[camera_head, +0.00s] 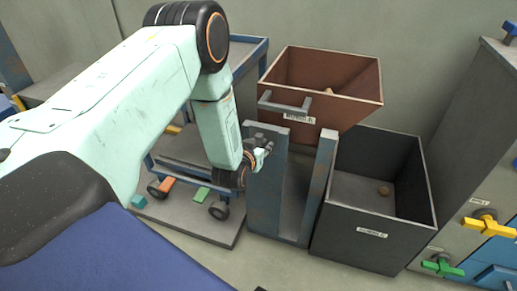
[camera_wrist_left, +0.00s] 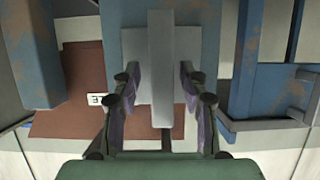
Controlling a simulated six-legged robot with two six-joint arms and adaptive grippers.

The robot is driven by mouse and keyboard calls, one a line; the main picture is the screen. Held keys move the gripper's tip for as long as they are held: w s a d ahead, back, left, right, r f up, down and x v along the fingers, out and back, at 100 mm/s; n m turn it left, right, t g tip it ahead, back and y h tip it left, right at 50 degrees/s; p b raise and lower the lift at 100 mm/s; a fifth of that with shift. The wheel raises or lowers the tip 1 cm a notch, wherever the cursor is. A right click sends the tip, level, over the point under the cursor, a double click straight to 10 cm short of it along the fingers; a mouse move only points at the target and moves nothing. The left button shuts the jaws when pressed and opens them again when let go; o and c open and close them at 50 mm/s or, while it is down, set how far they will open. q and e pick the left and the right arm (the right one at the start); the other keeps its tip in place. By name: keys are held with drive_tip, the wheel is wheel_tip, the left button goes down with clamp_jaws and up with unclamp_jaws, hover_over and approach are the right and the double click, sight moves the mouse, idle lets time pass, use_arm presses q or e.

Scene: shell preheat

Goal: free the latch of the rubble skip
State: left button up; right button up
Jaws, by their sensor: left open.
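The rubble skip (camera_head: 340,75) is a rusty brown bin with a grey bar handle (camera_head: 285,104) and a small label, held up between blue posts (camera_head: 267,190). A pale lump lies in it. My left gripper (camera_head: 263,153) is beside the near left post, below the skip. In the left wrist view, the open fingers (camera_wrist_left: 160,88) stand on either side of a grey upright bar (camera_wrist_left: 160,50) on a grey plate, which looks like the latch. I cannot tell whether the fingers touch it. The skip (camera_wrist_left: 72,75) also shows there. My right gripper is out of view.
A dark open bin (camera_head: 365,240) with a brown lump in it stands right of the posts. A blue-framed wheeled cart (camera_head: 185,150) is at left behind my arm. A grey cabinet (camera_head: 470,130) with yellow and green handles stands at far right.

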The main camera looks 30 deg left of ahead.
use_arm(q)
drive_tip(key=shift+a, duration=0.1)
drive_tip(key=shift+c, duration=0.7)
drive_tip(key=shift+s, duration=0.1)
clamp_jaws()
